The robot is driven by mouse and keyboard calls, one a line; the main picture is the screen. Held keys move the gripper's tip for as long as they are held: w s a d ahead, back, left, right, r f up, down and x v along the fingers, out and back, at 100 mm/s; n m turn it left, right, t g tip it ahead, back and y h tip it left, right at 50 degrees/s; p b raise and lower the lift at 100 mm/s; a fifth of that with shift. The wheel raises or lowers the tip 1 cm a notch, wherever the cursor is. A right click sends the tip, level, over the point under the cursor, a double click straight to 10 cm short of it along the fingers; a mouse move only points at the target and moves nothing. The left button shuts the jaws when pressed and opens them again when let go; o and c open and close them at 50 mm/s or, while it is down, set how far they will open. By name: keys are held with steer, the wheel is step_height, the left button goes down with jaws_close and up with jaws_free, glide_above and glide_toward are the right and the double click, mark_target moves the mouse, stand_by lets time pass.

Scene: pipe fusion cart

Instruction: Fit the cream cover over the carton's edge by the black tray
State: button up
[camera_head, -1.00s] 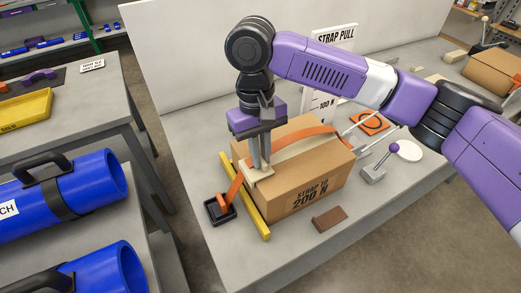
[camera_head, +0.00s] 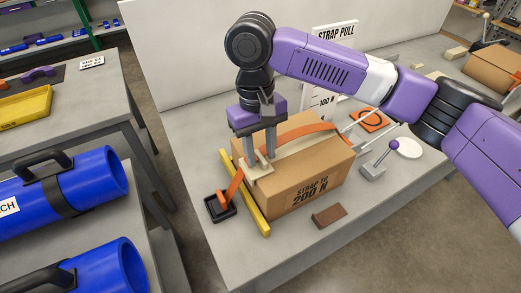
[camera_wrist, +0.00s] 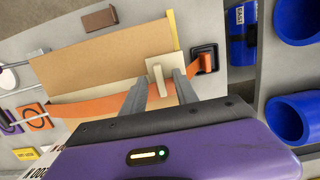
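The cream cover (camera_head: 259,170) lies on the top edge of the carton (camera_head: 318,172), on the side by the black tray (camera_head: 220,206). It also shows in the wrist view (camera_wrist: 165,92) as a flat plate with a raised tab. An orange strap (camera_head: 235,186) rises from the tray to the cover and continues across the carton top. My gripper (camera_head: 260,154) is above the cover, its fingers apart on either side of the tab. In the wrist view my gripper (camera_wrist: 161,77) is also open. How the cover sits over the strap is partly hidden by the fingers.
A yellow bar (camera_head: 246,197) runs along the carton's tray side. A brown block (camera_head: 329,216) lies in front of the carton. A lever with a purple knob (camera_head: 382,160) and a white disc (camera_head: 408,148) stand to the right.

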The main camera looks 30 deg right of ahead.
steer(key=shift+r+p, duration=2.45)
steer(key=shift+p, duration=0.05)
step_height(320, 180, up, 8)
steer(key=shift+w+f+b, duration=0.15)
steer(key=shift+w+b, duration=0.25)
steer(key=shift+w, duration=0.05)
steer(key=shift+w+a, duration=0.1)
